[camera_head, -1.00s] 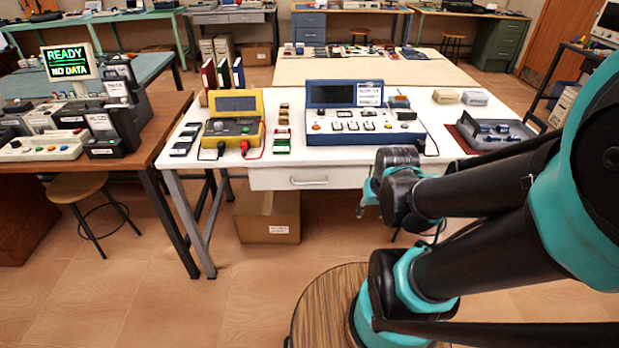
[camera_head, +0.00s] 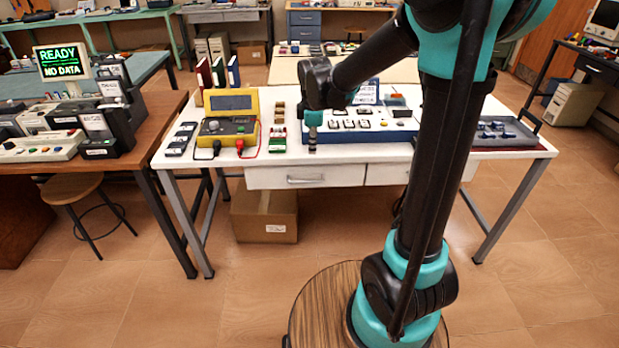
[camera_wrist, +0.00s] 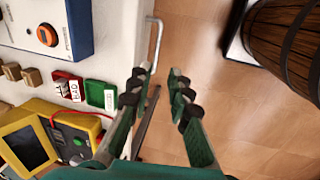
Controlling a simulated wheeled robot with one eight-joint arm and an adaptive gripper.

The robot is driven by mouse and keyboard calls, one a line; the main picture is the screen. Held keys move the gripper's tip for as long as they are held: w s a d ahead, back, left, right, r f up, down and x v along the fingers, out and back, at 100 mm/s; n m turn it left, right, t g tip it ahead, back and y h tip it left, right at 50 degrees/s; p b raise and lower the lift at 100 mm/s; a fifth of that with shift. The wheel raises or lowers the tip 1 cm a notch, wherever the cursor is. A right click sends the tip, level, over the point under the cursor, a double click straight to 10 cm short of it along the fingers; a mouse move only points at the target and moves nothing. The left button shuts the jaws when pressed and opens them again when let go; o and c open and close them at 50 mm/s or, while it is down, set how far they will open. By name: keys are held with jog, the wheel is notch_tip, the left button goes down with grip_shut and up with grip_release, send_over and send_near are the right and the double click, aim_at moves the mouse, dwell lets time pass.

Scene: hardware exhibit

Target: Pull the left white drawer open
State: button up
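The left white drawer (camera_head: 272,178) is under the front edge of the white table and looks shut. Its metal bar handle (camera_head: 305,180) faces the robot; the handle also shows at the top of the wrist view (camera_wrist: 156,38). My gripper (camera_head: 312,146) hangs pointing down at the table's front edge, above the handle in the head view. In the wrist view my gripper (camera_wrist: 160,72) has its two fingers apart with nothing between them. The handle lies just beyond the fingertips, not touching them as far as I can see.
A second white drawer (camera_head: 388,174) is to the right, partly behind my arm. A yellow meter (camera_head: 230,128), small colored blocks and a blue console (camera_head: 345,131) stand on the tabletop near my gripper. A cardboard box (camera_head: 264,217) sits on the floor below. Floor in front is open.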

send_near(310, 182)
jog(key=shift+n, duration=0.4)
jog(key=f, duration=0.2)
jog(key=w+f, duration=0.1)
jog(key=f, duration=0.2)
jog(key=w+f, duration=0.1)
jog(key=f, duration=0.1)
jog(key=shift+a+f, duration=0.1)
jog(key=shift+f, duration=0.05)
jog(key=shift+c, duration=0.5)
grip_shut()
